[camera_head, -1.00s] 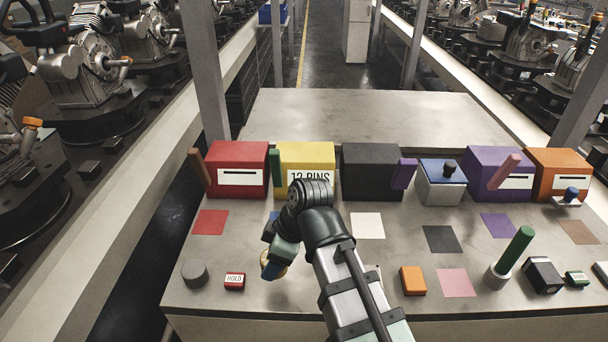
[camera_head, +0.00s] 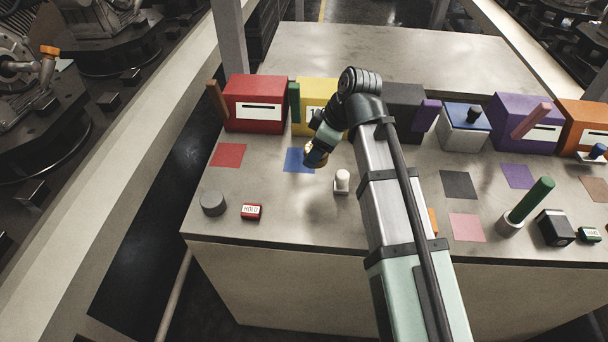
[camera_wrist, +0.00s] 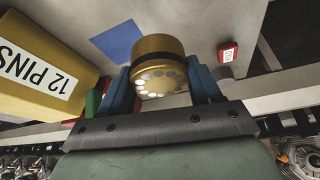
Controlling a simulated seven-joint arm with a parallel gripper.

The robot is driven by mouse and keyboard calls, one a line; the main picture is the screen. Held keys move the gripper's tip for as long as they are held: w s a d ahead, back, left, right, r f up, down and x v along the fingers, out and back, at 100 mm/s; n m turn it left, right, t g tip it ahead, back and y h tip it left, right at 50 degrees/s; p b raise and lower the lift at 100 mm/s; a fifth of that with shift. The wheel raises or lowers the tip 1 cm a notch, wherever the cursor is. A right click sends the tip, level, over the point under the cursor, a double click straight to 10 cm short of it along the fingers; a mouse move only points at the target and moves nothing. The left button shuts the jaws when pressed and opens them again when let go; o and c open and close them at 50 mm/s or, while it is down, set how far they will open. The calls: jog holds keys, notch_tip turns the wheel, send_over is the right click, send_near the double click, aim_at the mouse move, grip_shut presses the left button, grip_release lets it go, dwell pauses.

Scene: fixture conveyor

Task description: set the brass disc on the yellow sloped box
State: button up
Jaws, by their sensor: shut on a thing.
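The brass disc (camera_wrist: 158,62) is a short, thick brass cylinder with pale round spots on its end face. It sits between the blue fingers of my gripper (camera_wrist: 160,85), which is shut on it. In the head view, my gripper (camera_head: 318,150) and the partly hidden disc (camera_head: 313,158) appear beside the blue square, in front of the yellow box. The yellow sloped box (camera_head: 316,88) stands in the back row, partly covered by my arm. In the wrist view, the yellow box (camera_wrist: 25,85) is at left with its "12 PINS" label, apart from the disc.
A red box (camera_head: 253,90) with a brown bar stands left of the yellow box, a green bar (camera_head: 294,102) between them. A black box (camera_head: 403,98) stands right. A white knob (camera_head: 342,180), grey cylinder (camera_head: 213,203) and red HOLD block (camera_head: 251,211) lie nearer the front.

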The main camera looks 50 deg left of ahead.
jog(key=w+a+r, duration=0.3)
jog(key=w+a, duration=0.3)
jog(key=w, duration=0.1)
jog(key=w+a+r, duration=0.3)
jog(key=w+a, duration=0.2)
jog(key=w, duration=0.2)
notch_tip(320, 180, up, 4)
jog(key=m, duration=0.2)
send_over(321, 86)
jog(key=d, duration=0.1)
jog(key=shift+w+d+f+t, duration=0.15)
jog(key=shift+w+d+t, duration=0.1)
jog(key=shift+t, duration=0.15)
jog(key=shift+m, duration=0.3)
jog(key=shift+f, duration=3.4)
jog(key=shift+f, duration=0.55)
jog(key=o, duration=1.4)
